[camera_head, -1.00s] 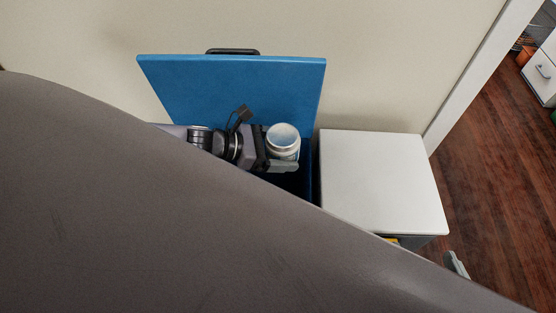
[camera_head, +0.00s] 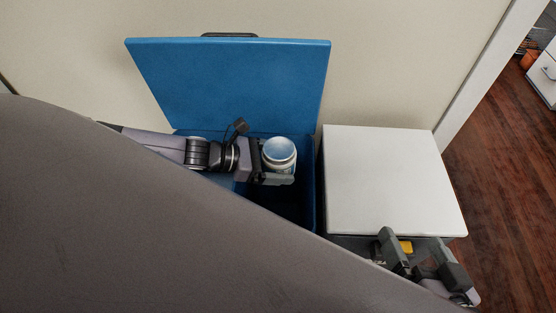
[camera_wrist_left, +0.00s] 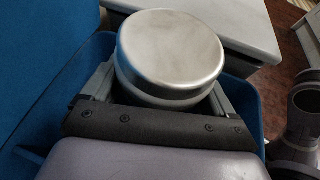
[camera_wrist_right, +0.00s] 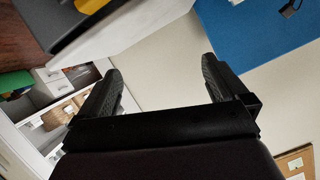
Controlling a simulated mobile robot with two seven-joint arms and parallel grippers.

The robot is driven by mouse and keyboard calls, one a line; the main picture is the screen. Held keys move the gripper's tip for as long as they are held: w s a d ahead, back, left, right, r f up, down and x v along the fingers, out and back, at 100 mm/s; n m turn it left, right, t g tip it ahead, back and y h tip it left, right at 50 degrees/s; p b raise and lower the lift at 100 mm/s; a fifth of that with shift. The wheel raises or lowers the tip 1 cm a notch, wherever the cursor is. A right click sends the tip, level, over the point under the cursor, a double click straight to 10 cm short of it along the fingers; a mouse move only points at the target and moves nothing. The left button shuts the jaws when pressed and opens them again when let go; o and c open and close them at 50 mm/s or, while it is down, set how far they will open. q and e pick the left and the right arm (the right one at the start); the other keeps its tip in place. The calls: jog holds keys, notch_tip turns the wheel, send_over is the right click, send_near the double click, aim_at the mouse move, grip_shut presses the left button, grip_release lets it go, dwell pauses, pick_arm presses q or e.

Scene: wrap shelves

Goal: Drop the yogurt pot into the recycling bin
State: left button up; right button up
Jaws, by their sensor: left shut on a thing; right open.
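The yogurt pot (camera_head: 280,152) is a pale, round pot with a silvery lid. My left gripper (camera_head: 278,172) is shut on it and holds it upright over the opening of the blue recycling bin (camera_head: 316,185). The bin's blue lid (camera_head: 230,85) stands open against the wall. In the left wrist view the pot (camera_wrist_left: 172,50) sits between both fingers, with the blue bin wall (camera_wrist_left: 245,105) around it. My right gripper (camera_head: 412,258) is open and empty, in front of the white-topped bin. The bin's near part is hidden behind a large grey part of mine.
A bin with a white lid (camera_head: 385,180) stands just right of the blue bin, with a yellow patch (camera_head: 405,247) on its dark front. A wall is behind both. Wooden floor (camera_head: 500,150) lies clear at the right.

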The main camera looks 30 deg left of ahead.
jog(key=shift+a, duration=0.1)
pick_arm(q)
jog(key=o, duration=0.8)
jog(key=shift+s+a, duration=0.15)
jog(key=shift+a, duration=0.05)
jog(key=shift+p+v, duration=1)
jog(key=shift+v, duration=2.35)
pick_arm(e)
jog(key=shift+s+d+h, duration=0.25)
jog(key=shift+d+h, duration=0.25)
jog(key=shift+d, duration=0.35)
